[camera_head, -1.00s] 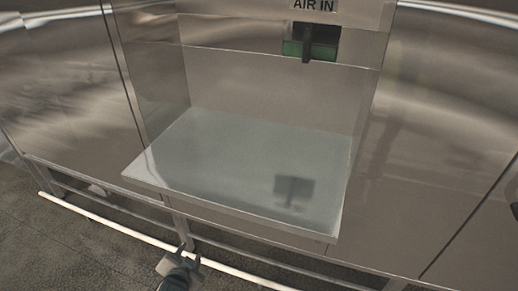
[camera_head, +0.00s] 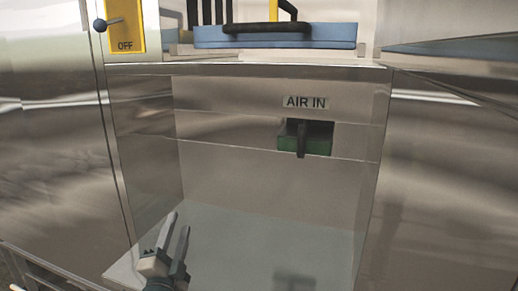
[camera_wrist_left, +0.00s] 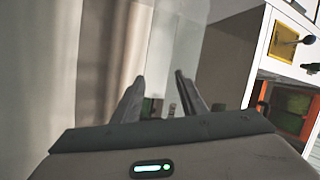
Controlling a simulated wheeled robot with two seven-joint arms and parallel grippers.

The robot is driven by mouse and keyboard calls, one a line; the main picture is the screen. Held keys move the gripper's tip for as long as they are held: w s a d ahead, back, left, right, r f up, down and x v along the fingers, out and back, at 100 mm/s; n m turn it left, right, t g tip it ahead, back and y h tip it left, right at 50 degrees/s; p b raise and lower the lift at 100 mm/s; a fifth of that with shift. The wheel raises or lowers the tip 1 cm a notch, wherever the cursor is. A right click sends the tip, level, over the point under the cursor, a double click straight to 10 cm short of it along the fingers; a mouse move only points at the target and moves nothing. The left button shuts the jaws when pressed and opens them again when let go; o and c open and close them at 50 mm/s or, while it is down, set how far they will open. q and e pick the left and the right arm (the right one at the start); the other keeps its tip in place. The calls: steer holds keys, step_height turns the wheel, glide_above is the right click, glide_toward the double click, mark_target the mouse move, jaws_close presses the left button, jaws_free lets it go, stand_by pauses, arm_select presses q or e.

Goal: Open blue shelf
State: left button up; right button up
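The blue shelf (camera_head: 275,36) is a flat blue panel with a black handle (camera_head: 268,27) at the top of the head view, above the metal recess. My left gripper (camera_head: 176,226) is in front of the lower left of the recess, pointing up, well below the blue panel. Its two fingers stand apart with nothing between them. In the left wrist view the fingers (camera_wrist_left: 160,90) are also apart and empty. My right gripper is not in view.
A yellow OFF switch plate (camera_head: 124,28) with a lever is at the upper left. The recess has a flat metal floor (camera_head: 240,235). Steel cabinet walls stand on both sides.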

arm_select(q)
steer(key=s+d+r+n+g+h, duration=0.1)
steer(key=d+r+n+g+h, duration=0.5)
steer(key=r+n, duration=0.55)
steer(key=d+r+n+g+h, duration=0.4)
steer(key=d+r+n+h, duration=0.35)
steer(key=r, duration=0.65)
steer(key=s+d+r+n+g+h, duration=0.1)
steer(key=d+r+n+g+h, duration=0.4)
steer(key=r+n+h, duration=0.6)
steer(key=w+a+r+m+t+y, duration=0.2)
steer(key=a+r+m+t+y, duration=0.1)
steer(key=r+y, duration=0.4)
steer(key=w+a+r+m+t+y, duration=0.2)
steer(key=a+r+t+y, duration=0.1)
steer(key=a+r+y, duration=0.3)
steer(key=shift+r+m+y, duration=0.4)
steer(key=shift+r+y, duration=0.15)
steer(key=shift+r, duration=0.35)
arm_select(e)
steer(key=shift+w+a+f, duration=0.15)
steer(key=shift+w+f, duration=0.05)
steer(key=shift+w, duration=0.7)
arm_select(q)
steer(key=shift+d, duration=0.1)
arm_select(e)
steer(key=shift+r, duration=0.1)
